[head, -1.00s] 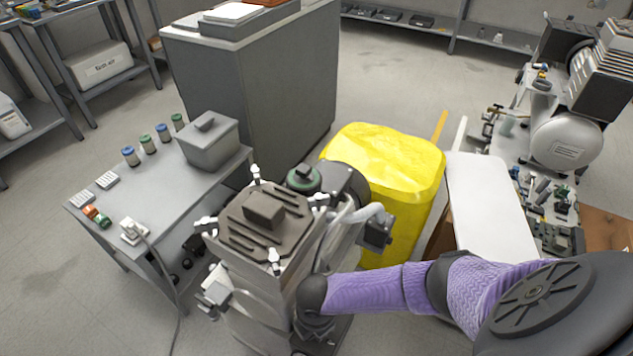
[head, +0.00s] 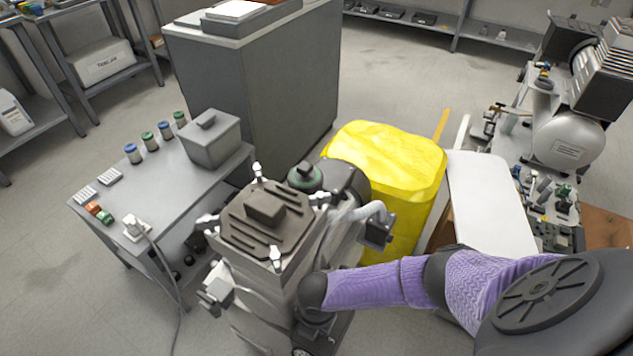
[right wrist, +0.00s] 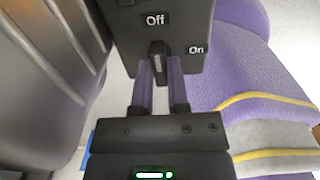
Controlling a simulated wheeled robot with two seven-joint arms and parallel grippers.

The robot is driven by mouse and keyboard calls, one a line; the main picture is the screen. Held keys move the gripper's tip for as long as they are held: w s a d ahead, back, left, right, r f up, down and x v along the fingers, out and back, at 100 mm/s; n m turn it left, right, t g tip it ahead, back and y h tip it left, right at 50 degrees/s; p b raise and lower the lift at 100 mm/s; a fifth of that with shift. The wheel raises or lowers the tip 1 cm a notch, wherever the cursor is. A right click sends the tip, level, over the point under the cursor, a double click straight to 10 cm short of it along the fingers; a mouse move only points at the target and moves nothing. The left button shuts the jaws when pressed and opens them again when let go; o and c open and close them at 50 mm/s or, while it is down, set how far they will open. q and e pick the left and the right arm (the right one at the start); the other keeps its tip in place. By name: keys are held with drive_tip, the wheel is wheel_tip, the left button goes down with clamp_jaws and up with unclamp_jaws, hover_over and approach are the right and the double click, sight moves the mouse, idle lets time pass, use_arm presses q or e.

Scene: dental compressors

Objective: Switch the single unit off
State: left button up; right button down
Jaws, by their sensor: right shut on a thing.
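The single unit (head: 300,265) stands in the middle of the head view, with a dark ribbed top cover (head: 265,212) and white clamps. In the right wrist view a dark switch box (right wrist: 186,24) carries an "Off" label above and an "On" label to the right. A small lever (right wrist: 157,60) sits below "Off". My right gripper (right wrist: 158,70) is shut on this lever, its two fingers on either side of it. In the head view my right arm reaches in from the right beside the unit, and its gripper cannot be made out. My left gripper is not in view.
A grey side table (head: 160,175) with jars, a box and a plug stands at left. A yellow covered block (head: 392,165) and a white panel (head: 488,205) are behind my arm. Another compressor (head: 570,135) stands at right. Open floor lies at the lower left.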

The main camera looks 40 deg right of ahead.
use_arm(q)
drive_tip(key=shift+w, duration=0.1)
use_arm(e)
drive_tip(key=c, duration=0.6)
unclamp_jaws()
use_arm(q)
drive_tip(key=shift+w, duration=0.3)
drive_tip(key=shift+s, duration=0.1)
use_arm(e)
wheel_tip(320, 180, up, 9)
drive_tip(key=p, duration=0.6)
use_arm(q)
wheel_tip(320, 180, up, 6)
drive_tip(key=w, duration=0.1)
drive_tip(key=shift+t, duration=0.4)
use_arm(e)
drive_tip(key=shift+r, duration=0.45)
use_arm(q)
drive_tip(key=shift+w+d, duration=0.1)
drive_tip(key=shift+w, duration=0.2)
